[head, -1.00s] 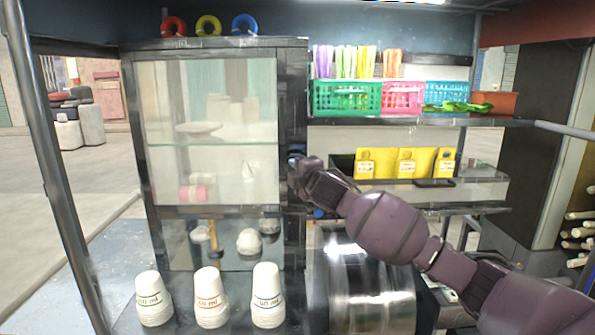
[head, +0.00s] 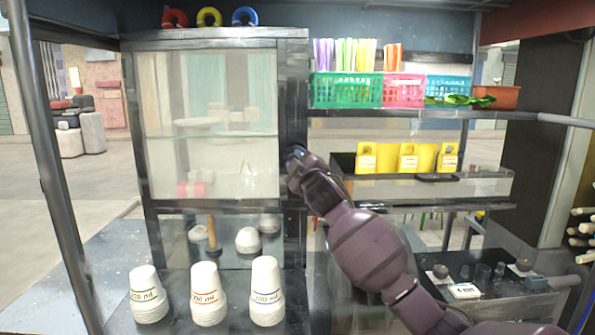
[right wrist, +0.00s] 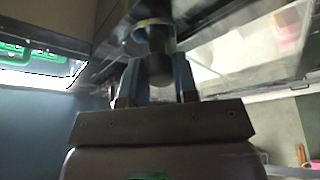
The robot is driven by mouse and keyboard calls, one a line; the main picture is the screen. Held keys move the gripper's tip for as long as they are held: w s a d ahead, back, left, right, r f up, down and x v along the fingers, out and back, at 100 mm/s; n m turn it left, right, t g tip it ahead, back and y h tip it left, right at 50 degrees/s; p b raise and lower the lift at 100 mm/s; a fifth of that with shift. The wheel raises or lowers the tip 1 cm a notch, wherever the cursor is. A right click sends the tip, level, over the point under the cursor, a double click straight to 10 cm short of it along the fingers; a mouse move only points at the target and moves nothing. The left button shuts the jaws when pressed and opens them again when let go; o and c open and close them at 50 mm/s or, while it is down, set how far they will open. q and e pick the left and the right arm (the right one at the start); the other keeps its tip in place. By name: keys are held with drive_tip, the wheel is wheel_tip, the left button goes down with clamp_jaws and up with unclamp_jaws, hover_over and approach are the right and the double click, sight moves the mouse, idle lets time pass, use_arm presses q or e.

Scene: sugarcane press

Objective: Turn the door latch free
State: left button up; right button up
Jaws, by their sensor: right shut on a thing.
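A dark-framed cabinet (head: 293,100) with a glass door (head: 215,160) stands left of centre in the head view. My right gripper (head: 294,153) is at the right side frame of the door, at about mid height. In the right wrist view, my right gripper (right wrist: 157,85) is shut on the door latch (right wrist: 158,66), a dark round knob between its two fingers. A pale ring shows around the latch's base. In the head view the gripper hides the latch. The door looks closed. My left gripper is not in view.
Stacks of white cups (head: 207,293) stand before the cabinet. Coloured rings (head: 209,17) sit on top. To the right are a shelf with a green basket (head: 347,88) and yellow packs (head: 407,158). A metal drum (head: 350,285) is partly behind my arm.

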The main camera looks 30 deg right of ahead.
drive_tip(key=m+h, duration=0.1)
drive_tip(key=m, duration=0.1)
drive_tip(key=m+h+b, duration=0.1)
drive_tip(key=m, duration=0.2)
drive_tip(key=m+h+b, duration=0.1)
drive_tip(key=m, duration=0.1)
drive_tip(key=shift+w+a+f+t, duration=0.15)
drive_tip(key=shift+f+t, duration=0.15)
drive_tip(key=m+h+b, duration=0.1)
drive_tip(key=m+h, duration=0.2)
drive_tip(key=m, duration=0.2)
drive_tip(key=shift+m+g+b, duration=0.3)
drive_tip(key=shift+g+b, duration=0.05)
drive_tip(key=shift+g, duration=0.05)
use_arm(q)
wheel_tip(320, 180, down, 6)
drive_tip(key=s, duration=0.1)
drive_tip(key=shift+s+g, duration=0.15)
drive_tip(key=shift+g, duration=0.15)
use_arm(e)
drive_tip(key=shift+r+m+g+h, duration=0.1)
drive_tip(key=shift+m+g+h, duration=0.3)
drive_tip(key=shift+m, duration=0.5)
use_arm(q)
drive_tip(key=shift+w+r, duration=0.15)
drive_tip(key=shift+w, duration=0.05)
use_arm(e)
drive_tip(key=shift+m, duration=0.4)
